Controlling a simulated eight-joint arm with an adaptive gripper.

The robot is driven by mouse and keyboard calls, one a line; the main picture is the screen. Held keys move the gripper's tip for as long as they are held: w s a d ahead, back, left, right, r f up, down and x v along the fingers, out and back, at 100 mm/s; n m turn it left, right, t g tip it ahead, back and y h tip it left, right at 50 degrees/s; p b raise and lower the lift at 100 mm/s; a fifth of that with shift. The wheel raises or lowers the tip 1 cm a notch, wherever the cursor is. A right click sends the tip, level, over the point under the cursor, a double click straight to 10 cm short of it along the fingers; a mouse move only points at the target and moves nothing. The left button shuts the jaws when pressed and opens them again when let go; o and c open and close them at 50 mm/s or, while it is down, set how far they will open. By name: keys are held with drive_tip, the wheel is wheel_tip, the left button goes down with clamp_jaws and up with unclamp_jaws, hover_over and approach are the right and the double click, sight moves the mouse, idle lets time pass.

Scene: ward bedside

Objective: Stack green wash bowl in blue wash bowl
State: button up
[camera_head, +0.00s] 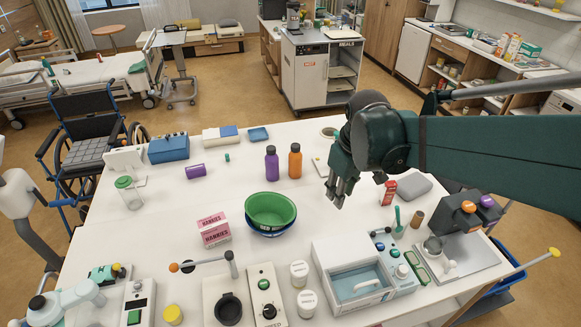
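The green wash bowl (270,207) sits in the blue wash bowl (262,231) near the middle of the white table. Only part of the blue bowl's dark blue side and rim shows below the green one. The green bowl looks upright and about level; how deep it sits is hidden. My gripper (337,197) is to the right of the bowls, above the table and apart from them. Its fingers point down, look slightly spread, and hold nothing that I can see.
A pink-and-white box (214,230) stands close left of the bowls. A purple bottle (271,163) and an orange bottle (295,161) stand behind them. White-lidded jars (299,272) and a white-and-blue device (362,284) are in front. Clear table lies between bowls and gripper.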

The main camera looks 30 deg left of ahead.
drive_tip(key=s+a+f+n+p, duration=0.1)
drive_tip(key=s+a+f+n, duration=0.1)
drive_tip(key=a, duration=0.6)
drive_tip(key=s+a+f+n+g+h+p, duration=0.1)
drive_tip(key=s+a+f+n, duration=0.1)
drive_tip(key=a, duration=0.6)
drive_tip(key=s+a+f+n+g+p, duration=0.1)
drive_tip(key=s+a+f+n, duration=0.1)
drive_tip(key=s+a+f, duration=0.2)
drive_tip(key=shift+s+a+f, duration=0.1)
drive_tip(key=shift+a+f, duration=0.25)
drive_tip(key=shift+a, duration=0.45)
drive_tip(key=shift+w+a+f, duration=0.1)
drive_tip(key=shift+a+f, duration=0.25)
drive_tip(key=shift+a, duration=0.4)
drive_tip(key=shift+s+a+f, duration=0.1)
drive_tip(key=shift+a+f, duration=0.25)
drive_tip(key=shift+a, duration=0.45)
drive_tip(key=shift+n, duration=0.3)
drive_tip(key=shift+f, duration=0.15)
drive_tip(key=shift+f+p, duration=0.3)
drive_tip(key=shift+f, duration=3.5)
clamp_jaws()
